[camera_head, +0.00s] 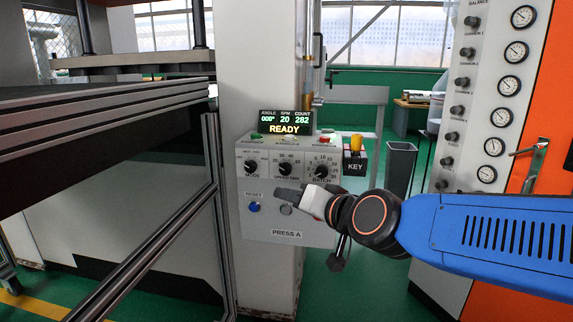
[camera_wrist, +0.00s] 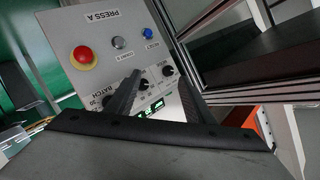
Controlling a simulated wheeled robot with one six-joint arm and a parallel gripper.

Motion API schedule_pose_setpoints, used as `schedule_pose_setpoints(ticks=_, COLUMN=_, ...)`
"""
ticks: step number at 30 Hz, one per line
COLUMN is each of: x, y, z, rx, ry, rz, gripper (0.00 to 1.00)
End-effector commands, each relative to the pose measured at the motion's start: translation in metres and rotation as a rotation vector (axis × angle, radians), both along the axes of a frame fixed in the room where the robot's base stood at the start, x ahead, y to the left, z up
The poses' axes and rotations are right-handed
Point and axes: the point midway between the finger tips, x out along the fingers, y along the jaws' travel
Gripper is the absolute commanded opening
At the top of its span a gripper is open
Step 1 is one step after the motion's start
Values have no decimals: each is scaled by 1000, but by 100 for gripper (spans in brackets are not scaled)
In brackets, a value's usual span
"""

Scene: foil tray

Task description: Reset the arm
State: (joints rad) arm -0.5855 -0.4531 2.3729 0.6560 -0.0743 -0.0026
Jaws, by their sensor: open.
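My arm reaches in from the right in the head view, with its blue link at the right. My gripper (camera_head: 287,196) is open and empty in front of the lower part of the grey PRESS A control panel (camera_head: 262,225). In the wrist view my gripper (camera_wrist: 157,98) shows its two dark fingers spread apart over the panel's knobs and display. I cannot tell how far the fingertips are from the panel face.
The panel has a blue button (camera_head: 254,207), several knobs and a lit display (camera_head: 286,122) reading READY. A red mushroom button (camera_wrist: 83,57) shows in the wrist view. A press frame (camera_head: 100,105) stands left, an orange cabinet (camera_head: 545,130) right, and a grey bin (camera_head: 399,165) behind.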

Motion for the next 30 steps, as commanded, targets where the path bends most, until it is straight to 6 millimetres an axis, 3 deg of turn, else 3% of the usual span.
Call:
schedule_pose_setpoints(ticks=11, x=-59, y=-108, z=-75, rx=-313, ry=199, rz=40, gripper=48)
schedule_pose_setpoints(ticks=21, x=-147, y=-216, z=-146, rx=-578, ry=483, rz=-9, gripper=48)
schedule_pose_setpoints(ticks=25, x=-179, y=-247, z=-164, rx=-645, ry=584, rz=-36, gripper=48)
schedule_pose_setpoints(ticks=30, x=-203, y=-266, z=-175, rx=-689, ry=658, rz=-55, gripper=48)
